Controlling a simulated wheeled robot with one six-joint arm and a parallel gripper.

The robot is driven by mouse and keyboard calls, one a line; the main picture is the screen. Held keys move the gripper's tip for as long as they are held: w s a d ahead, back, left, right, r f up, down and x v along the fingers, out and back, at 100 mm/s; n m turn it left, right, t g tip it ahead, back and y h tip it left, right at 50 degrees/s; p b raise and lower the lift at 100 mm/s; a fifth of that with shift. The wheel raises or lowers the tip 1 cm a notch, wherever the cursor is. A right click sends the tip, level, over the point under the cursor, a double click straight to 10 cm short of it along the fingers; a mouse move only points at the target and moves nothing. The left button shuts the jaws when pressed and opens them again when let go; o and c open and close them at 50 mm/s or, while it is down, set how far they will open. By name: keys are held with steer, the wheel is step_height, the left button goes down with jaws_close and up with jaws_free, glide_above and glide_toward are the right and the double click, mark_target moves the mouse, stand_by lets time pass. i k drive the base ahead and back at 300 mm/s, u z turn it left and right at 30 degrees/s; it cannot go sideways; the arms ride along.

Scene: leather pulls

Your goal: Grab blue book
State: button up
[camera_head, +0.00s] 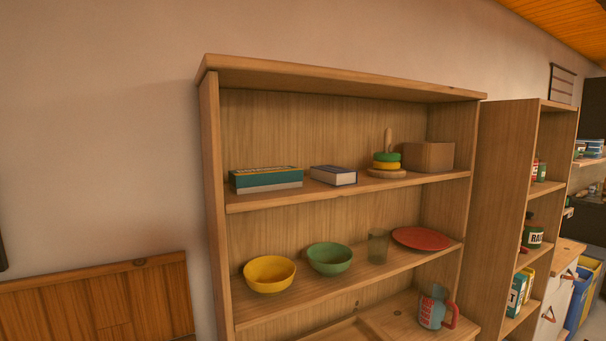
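A small book with a dark blue cover and pale page edges (334,175) lies flat on the upper shelf of the wooden bookcase, near the middle. To its left on the same shelf lies a larger teal box or book (266,179) with yellow markings on top. A gap separates the two. My gripper is not in view.
Right of the blue book stand a ring stacker (386,162) and a brown box (428,156). The shelf below (330,285) holds a yellow bowl (269,273), a green bowl (329,258), a glass (378,246) and a red plate (421,238). A second shelf unit adjoins at right.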

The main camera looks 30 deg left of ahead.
mark_target(336, 176)
steer(key=u, duration=0.9)
steer(key=i, duration=0.85)
steer(key=u, duration=0.9)
